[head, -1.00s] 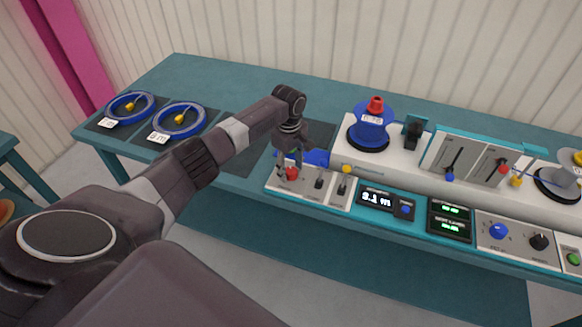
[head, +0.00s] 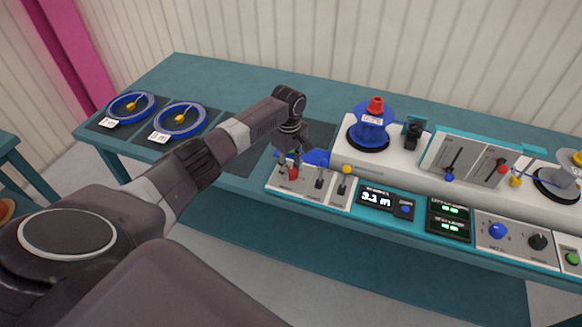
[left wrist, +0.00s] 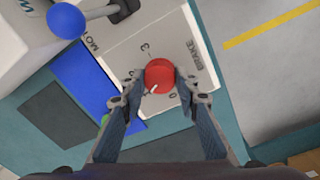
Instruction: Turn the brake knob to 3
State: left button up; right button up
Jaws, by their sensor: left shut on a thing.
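The brake knob (head: 294,173) is red and sits on a pale panel at the left end of the machine. In the left wrist view the knob (left wrist: 160,74) shows from above, beside the word BRAKE. Its white mark points to the lower left of that picture. A printed 3 stands above left of the knob; other digits are partly hidden. My left gripper (head: 289,164) comes down over the knob, and its fingers (left wrist: 162,84) are shut on the knob's two sides. My right gripper is not in view.
Beside the knob stand small levers (head: 319,182) and a yellow-topped one (head: 346,171). A display (head: 377,199) seems to read 3.1 m. A blue reel (head: 370,128) stands behind. Two blue rings (head: 179,120) lie on mats at the left.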

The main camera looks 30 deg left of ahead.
pick_arm(q)
jog(key=shift+m+p, duration=0.5)
jog(key=shift+m, duration=0.6)
jog(key=m, duration=0.2)
jog(key=shift+m+p, duration=0.35)
jog(key=shift+m, duration=0.05)
jog(key=m, duration=1.1)
jog(key=shift+w+m, duration=0.1)
jog(key=shift+m, duration=0.3)
jog(key=m+b, duration=0.1)
jog(key=m, duration=0.5)
jog(key=shift+d+g, duration=0.1)
jog(key=shift+g, duration=0.2)
jog(key=shift+m, duration=0.3)
jog(key=o, duration=1.2)
jog(key=shift+c, duration=0.2)
